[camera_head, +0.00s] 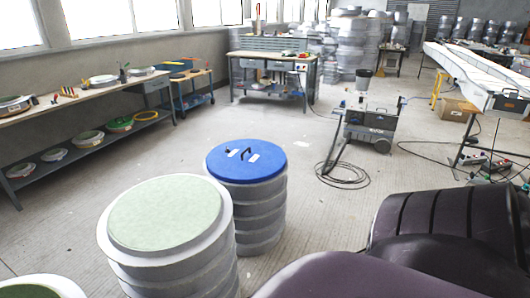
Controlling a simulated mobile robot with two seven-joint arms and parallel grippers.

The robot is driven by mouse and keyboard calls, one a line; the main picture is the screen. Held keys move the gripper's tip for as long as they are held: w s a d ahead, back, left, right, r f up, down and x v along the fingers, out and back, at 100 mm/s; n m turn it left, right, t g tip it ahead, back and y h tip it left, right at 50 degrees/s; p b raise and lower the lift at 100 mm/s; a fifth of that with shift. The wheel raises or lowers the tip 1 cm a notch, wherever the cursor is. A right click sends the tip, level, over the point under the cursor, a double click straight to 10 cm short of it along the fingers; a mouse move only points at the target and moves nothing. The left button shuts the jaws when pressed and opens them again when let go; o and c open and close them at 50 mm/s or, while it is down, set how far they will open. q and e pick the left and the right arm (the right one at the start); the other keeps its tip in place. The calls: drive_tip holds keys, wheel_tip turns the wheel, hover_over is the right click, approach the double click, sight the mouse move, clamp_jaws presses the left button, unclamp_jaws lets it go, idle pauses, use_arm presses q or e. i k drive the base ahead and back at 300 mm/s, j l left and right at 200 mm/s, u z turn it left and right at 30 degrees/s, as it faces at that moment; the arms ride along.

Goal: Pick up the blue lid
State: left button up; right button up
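The blue lid (262,168) is round and flat and lies on top of a grey ribbed drum (260,219) near the middle of the view. A dark handle (246,154) and small white labels show on its top. Nothing touches the lid. Neither of my grippers is in view.
A drum with a pale green top (166,213) stands just in front and left of the blue-lidded one. Another pale top (40,288) is at the bottom left. A dark purple curved shape (450,215) fills the lower right. A grey machine with a hose (369,125) stands behind.

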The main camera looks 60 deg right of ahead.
sight(250, 161)
drive_tip(key=z, duration=1.75)
drive_tip(key=i+l+u, duration=0.1)
drive_tip(key=u, duration=0.85)
drive_tip(key=i+l+u, duration=0.1)
drive_tip(key=l+u, duration=0.9)
drive_tip(key=l, duration=0.55)
drive_tip(key=l+u, duration=0.35)
drive_tip(key=l, duration=0.55)
drive_tip(key=k+l, duration=0.1)
drive_tip(key=l, duration=0.5)
drive_tip(key=k+l, duration=0.1)
drive_tip(key=l, duration=1.05)
drive_tip(key=k+u, duration=0.05)
